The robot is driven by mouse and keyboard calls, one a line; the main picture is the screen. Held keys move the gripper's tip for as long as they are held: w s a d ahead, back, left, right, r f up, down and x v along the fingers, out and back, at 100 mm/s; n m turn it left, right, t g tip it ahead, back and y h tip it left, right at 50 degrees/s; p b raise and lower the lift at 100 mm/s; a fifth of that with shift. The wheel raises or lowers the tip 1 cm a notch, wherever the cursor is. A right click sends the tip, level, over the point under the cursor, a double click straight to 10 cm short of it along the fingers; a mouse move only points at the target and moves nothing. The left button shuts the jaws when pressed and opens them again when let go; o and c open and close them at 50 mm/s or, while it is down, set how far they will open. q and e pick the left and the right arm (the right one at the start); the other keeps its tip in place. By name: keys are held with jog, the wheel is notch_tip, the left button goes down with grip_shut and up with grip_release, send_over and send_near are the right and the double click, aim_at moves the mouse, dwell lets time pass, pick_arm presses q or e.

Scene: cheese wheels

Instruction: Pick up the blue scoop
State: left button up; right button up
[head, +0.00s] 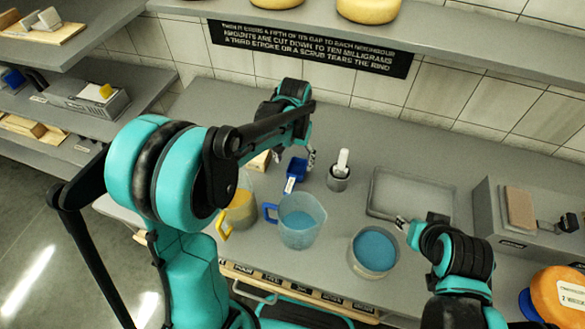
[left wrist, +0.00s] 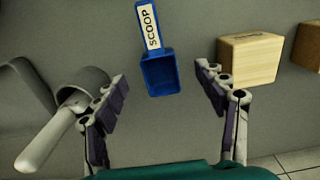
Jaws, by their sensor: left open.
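The blue scoop (head: 296,170) lies on the grey counter, behind the jug with the blue handle. In the left wrist view the scoop (left wrist: 159,72) shows its square bowl and a handle with a white label reading SCOOP. My left gripper (head: 298,155) is just over the counter beside the scoop. In the left wrist view its fingers (left wrist: 164,105) are open and apart, with the scoop's bowl ahead of them, in the space between their lines. My right gripper (head: 404,224) is over the counter by the blue-filled tub; its fingers are too small to judge.
A grey mortar with a white pestle (head: 339,180) stands close right of the scoop; it shows by the left finger (left wrist: 78,90). A wooden block (left wrist: 250,60) lies on the other side. A blue-handled jug (head: 300,222), a yellow-filled jug (head: 240,212) and a tub (head: 373,252) stand in front.

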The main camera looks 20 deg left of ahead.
aim_at(294, 179)
pick_arm(q)
jog(key=shift+s+d+f+b, duration=0.1)
jog(key=shift+s+f+b, duration=0.05)
jog(key=shift+f, duration=0.35)
jog(key=shift+s+d+f+b, duration=0.1)
jog(key=shift+f+b, duration=0.05)
jog(key=shift+f, duration=0.3)
notch_tip(294, 179, down, 5)
jog(key=shift+w+f+b, duration=0.1)
jog(key=shift+f+b, duration=0.05)
jog(key=shift+b, duration=0.9)
jog(key=c, duration=1.3)
